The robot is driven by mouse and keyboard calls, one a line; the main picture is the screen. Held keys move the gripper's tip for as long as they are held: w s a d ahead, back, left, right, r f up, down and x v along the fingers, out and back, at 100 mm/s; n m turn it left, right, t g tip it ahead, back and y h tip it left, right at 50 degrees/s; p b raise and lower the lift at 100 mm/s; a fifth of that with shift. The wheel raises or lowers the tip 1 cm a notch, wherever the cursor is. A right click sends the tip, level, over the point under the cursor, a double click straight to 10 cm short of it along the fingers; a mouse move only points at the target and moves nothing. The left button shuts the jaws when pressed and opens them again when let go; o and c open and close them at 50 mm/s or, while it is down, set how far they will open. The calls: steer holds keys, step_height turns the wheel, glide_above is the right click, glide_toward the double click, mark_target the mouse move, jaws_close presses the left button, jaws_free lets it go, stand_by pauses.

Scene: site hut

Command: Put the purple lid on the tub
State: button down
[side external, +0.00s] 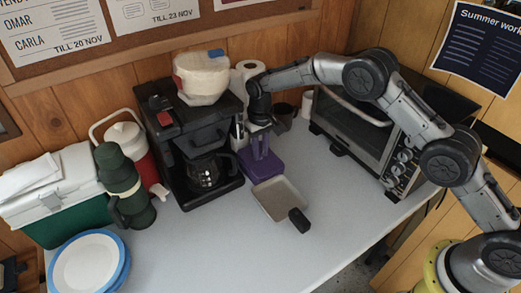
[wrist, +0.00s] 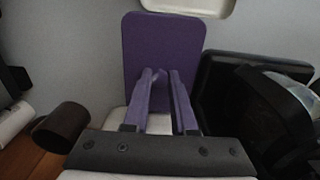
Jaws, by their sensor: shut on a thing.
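The purple lid (side external: 262,168) is a flat rounded rectangle, right of the coffee maker. It fills the upper middle of the wrist view (wrist: 163,40). My gripper (side external: 260,150) comes down on it from above; its two fingers (wrist: 160,85) are close together at the lid's middle, shut on its raised grip, which they mostly hide. The tub (side external: 278,199), pale, shallow, square and open, stands on the table just in front of the lid. Its pale edge shows at the top of the wrist view (wrist: 190,6). I cannot tell whether the lid touches the table.
The black coffee maker (side external: 170,130) stands close on the left, and a toaster oven (side external: 345,140) on the right. A small black object (side external: 298,220) is at the tub's front corner. A green flask (side external: 122,190) and blue-rimmed plates (side external: 90,262) stand left. The front table is clear.

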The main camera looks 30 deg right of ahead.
steer(key=shift+c, duration=0.8)
jaws_free()
steer(key=shift+r, duration=3.55)
jaws_close()
